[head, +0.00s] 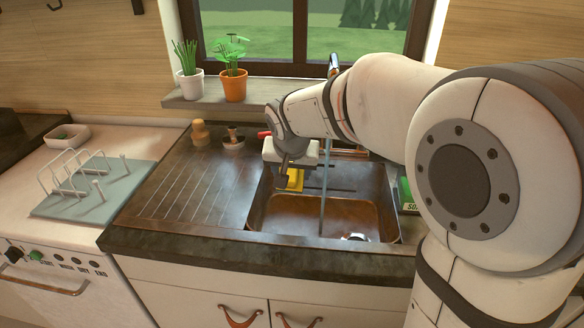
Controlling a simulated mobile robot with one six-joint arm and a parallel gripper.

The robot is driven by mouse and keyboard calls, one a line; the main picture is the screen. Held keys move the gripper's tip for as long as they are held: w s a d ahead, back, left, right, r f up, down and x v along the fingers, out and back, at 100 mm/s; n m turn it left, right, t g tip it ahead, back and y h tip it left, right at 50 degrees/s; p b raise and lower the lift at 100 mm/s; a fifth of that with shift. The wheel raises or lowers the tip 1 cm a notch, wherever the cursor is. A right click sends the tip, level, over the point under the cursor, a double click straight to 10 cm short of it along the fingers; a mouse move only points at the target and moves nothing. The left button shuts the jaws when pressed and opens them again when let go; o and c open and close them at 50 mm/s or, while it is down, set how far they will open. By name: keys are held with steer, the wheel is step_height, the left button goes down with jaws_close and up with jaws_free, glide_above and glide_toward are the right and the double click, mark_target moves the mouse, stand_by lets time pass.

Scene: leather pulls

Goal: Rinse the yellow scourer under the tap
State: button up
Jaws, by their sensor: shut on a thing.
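My gripper (286,178) is shut on the yellow scourer (296,180) and holds it over the left back part of the sink (312,222). Only part of the scourer shows beside the fingers. The tap (334,62) shows at its top behind my arm, which hides much of it. A thin bluish stream of water (323,195) falls into the basin. The scourer appears to the left of the stream, with a gap between them in the picture.
A small pale and dark thing (354,237) lies at the basin's front. A green box (407,192) stands right of the sink, partly behind my arm. Brushes (233,139) stand at the back left. The ribbed drainer (185,188) is clear. Potted plants (234,86) stand on the sill.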

steer(key=shift+w+r+g+p, duration=0.15)
steer(key=shift+r+g+p, duration=0.65)
steer(key=shift+p, duration=2.1)
steer(key=g+p, duration=0.1)
steer(key=p, duration=0.2)
steer(key=g+p, duration=0.2)
steer(key=p, duration=0.1)
steer(key=g+p, duration=0.1)
steer(key=p, duration=0.3)
steer(key=shift+w+d+f+g+y, duration=0.1)
steer(key=shift+w+f+g+y, duration=0.1)
steer(key=shift+f+g+y, duration=0.15)
steer(key=g+p, duration=0.2)
steer(key=p, duration=0.1)
steer(key=shift+w+p, duration=0.1)
steer(key=shift+p, duration=0.2)
steer(key=shift+f+g+p, duration=0.25)
steer(key=shift+g+p, duration=0.45)
steer(key=shift+g, duration=0.05)
